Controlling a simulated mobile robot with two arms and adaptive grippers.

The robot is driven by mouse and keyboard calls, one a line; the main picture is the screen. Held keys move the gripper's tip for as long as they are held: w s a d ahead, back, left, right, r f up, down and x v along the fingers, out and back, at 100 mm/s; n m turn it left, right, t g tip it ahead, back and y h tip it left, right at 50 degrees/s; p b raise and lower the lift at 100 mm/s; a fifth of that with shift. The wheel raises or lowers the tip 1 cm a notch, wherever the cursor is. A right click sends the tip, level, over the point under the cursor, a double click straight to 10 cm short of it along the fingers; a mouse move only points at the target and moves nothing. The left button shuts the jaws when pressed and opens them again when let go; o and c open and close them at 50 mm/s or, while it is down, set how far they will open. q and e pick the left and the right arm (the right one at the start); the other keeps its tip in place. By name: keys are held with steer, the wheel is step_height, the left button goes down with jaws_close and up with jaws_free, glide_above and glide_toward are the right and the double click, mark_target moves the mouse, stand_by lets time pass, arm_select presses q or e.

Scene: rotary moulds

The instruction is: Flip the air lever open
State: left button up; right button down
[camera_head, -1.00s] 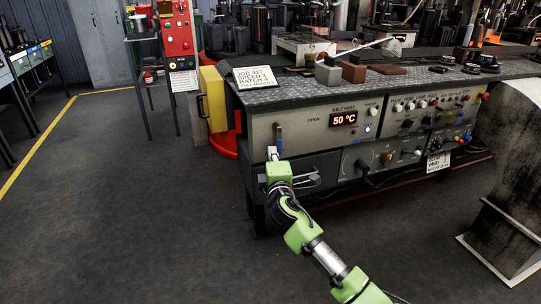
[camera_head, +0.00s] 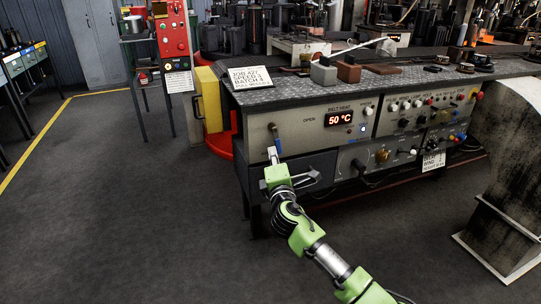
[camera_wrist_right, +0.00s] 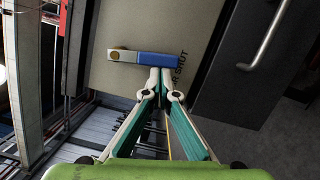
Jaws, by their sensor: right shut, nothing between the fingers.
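The air lever (camera_head: 278,143) is on the left part of the bench's front panel, with a brass pivot at the top and a blue handle hanging down. In the right wrist view the blue handle (camera_wrist_right: 155,60) lies across the picture, with the printed word SHUT beside its end. My right gripper (camera_head: 273,155) is shut and empty at the handle's lower end. In the wrist view its joined fingertips (camera_wrist_right: 160,72) are right by the handle's long side; whether they touch it I cannot tell. My left gripper is not in view.
A dark drawer front with a handle (camera_head: 310,180) lies just below. A yellow box (camera_head: 208,100) stands left of the bench. Floor at the left is clear.

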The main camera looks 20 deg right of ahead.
steer(key=d+n, duration=0.2)
steer(key=n, duration=0.1)
steer(key=shift+f+t, duration=0.15)
steer(key=shift+t, duration=0.15)
steer(key=d+n, duration=0.1)
steer(key=n, duration=0.1)
steer(key=d+n+y+b, duration=0.1)
steer(key=n, duration=0.1)
steer(key=d+r+n+t, duration=0.1)
steer(key=n, duration=0.1)
steer(key=shift+w+y, duration=0.1)
steer(key=shift+y, duration=0.2)
steer(key=n, duration=0.2)
steer(key=d+r+n+y, duration=0.1)
steer(key=shift+d+n+t+b, duration=0.15)
steer(key=shift+n+t+b, duration=0.15)
steer(key=shift+n+t, duration=0.1)
steer(key=shift+d+r+n+y, duration=0.3)
steer(key=shift+r+n+y, duration=0.1)
steer(key=shift+n, duration=0.6)
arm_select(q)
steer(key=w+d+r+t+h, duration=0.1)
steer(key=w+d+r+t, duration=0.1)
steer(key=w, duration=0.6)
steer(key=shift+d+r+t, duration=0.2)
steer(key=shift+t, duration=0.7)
arm_select(e)
steer(key=shift+f, duration=0.15)
